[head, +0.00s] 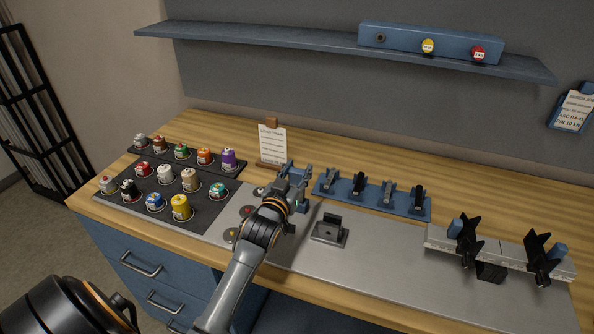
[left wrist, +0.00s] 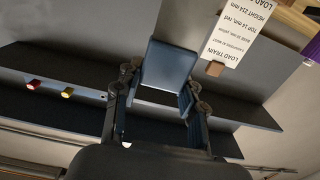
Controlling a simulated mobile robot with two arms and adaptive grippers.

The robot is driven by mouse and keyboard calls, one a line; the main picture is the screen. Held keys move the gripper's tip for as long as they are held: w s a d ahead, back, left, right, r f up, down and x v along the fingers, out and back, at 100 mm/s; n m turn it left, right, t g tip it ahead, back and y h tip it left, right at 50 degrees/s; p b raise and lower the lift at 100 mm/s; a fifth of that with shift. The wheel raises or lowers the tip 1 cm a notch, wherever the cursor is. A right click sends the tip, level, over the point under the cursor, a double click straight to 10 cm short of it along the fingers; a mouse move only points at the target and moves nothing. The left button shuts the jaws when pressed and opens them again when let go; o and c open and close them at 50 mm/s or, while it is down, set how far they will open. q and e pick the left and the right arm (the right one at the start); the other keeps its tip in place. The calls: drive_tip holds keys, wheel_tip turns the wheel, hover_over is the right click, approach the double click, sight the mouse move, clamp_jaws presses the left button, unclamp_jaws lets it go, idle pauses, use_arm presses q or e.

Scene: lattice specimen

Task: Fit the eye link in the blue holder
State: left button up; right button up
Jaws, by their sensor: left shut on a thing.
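My left gripper (head: 292,187) is above the bench, just left of the blue rack. It is shut on a blue block (left wrist: 168,66), which shows between the fingers in the left wrist view. I cannot tell whether this block is the blue holder or another blue part. The blue rack (head: 372,199) holds several small dark and grey upright pieces, such as the one at its right end (head: 417,197). I cannot tell which piece is the eye link. My right gripper is not in view.
A small grey fixture (head: 329,231) stands on the grey plate right of my left arm. Black V-shaped supports (head: 468,241) stand at the right. Dark mats (head: 205,208) with several coloured pots lie at the left. A card (head: 272,144) stands behind the gripper. The plate's front middle is clear.

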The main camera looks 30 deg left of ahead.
use_arm(q)
drive_tip(key=shift+f+b, duration=0.55)
drive_tip(key=shift+f, duration=0.25)
idle(0.6)
drive_tip(key=o, duration=1.6)
drive_tip(key=shift+f, duration=0.1)
drive_tip(key=shift+s, duration=0.1)
drive_tip(key=shift+s+d+p, duration=0.15)
drive_tip(key=shift+s+p, duration=0.3)
drive_tip(key=shift+s, duration=0.05)
drive_tip(key=shift+p+v, duration=0.8)
drive_tip(key=shift+v, duration=1.05)
drive_tip(key=shift+s, duration=0.1)
